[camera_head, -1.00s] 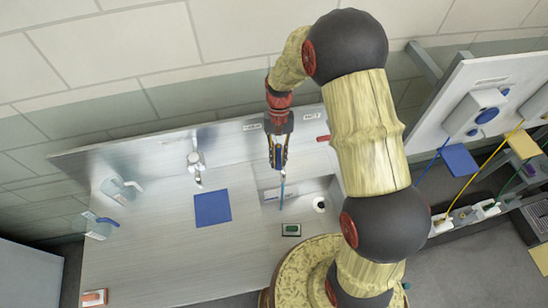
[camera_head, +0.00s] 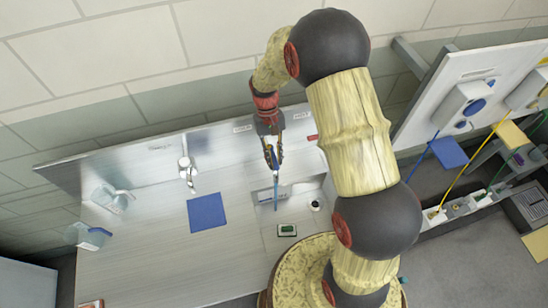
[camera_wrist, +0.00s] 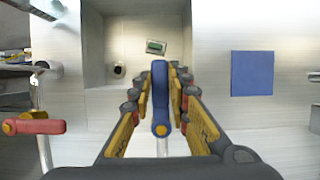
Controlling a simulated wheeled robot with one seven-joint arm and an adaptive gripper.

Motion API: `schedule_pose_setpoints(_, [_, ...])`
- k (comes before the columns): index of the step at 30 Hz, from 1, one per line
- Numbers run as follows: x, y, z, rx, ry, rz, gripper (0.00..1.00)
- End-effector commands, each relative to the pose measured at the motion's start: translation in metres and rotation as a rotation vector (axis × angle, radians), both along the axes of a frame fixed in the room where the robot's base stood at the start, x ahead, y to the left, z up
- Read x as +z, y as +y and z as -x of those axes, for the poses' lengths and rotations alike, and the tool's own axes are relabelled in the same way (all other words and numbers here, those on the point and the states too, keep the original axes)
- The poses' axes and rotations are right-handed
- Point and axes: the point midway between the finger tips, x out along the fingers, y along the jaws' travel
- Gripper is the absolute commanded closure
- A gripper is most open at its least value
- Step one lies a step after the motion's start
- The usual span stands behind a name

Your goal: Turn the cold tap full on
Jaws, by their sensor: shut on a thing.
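The blue cold-tap lever (camera_wrist: 160,95) stands lengthwise between the two fingers of my gripper (camera_wrist: 160,78) in the wrist view. The fingers are closed in on both sides of it. In the head view my gripper (camera_head: 273,160) is at the back edge of the sink, with a thin blue part (camera_head: 276,190) showing below the fingertips. The red lever (camera_wrist: 35,127) is apart at the left in the wrist view; its red end (camera_head: 313,137) also shows in the head view, right of my gripper. I cannot make out any running water.
The sink basin (camera_wrist: 108,30) holds a round dark-centred drain (camera_wrist: 118,70). A small green-topped item (camera_head: 287,230) lies at its front. A blue cloth (camera_head: 207,212) lies on the counter, near a silver spout (camera_head: 187,172). Clear jugs (camera_head: 112,198) stand at the left.

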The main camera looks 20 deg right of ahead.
Motion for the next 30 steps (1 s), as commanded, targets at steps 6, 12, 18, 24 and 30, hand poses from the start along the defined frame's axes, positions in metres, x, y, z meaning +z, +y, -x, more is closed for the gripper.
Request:
schedule_pose_setpoints(6, [0.001, -0.001, -0.001, 0.001, -0.003, 0.001, 0.71])
schedule_pose_setpoints(12, [0.0, 0.0, -0.001, 0.0, -0.001, 0.0, 0.64])
schedule_pose_setpoints(18, [0.0, 0.0, 0.0, 0.0, -0.001, 0.0, 0.64])
schedule_pose_setpoints(24, [0.013, -0.001, -0.007, 0.0, -0.004, 0.0, 0.64])
schedule_pose_setpoints(30, [0.049, -0.001, -0.022, 0.0, -0.006, 0.0, 0.64])
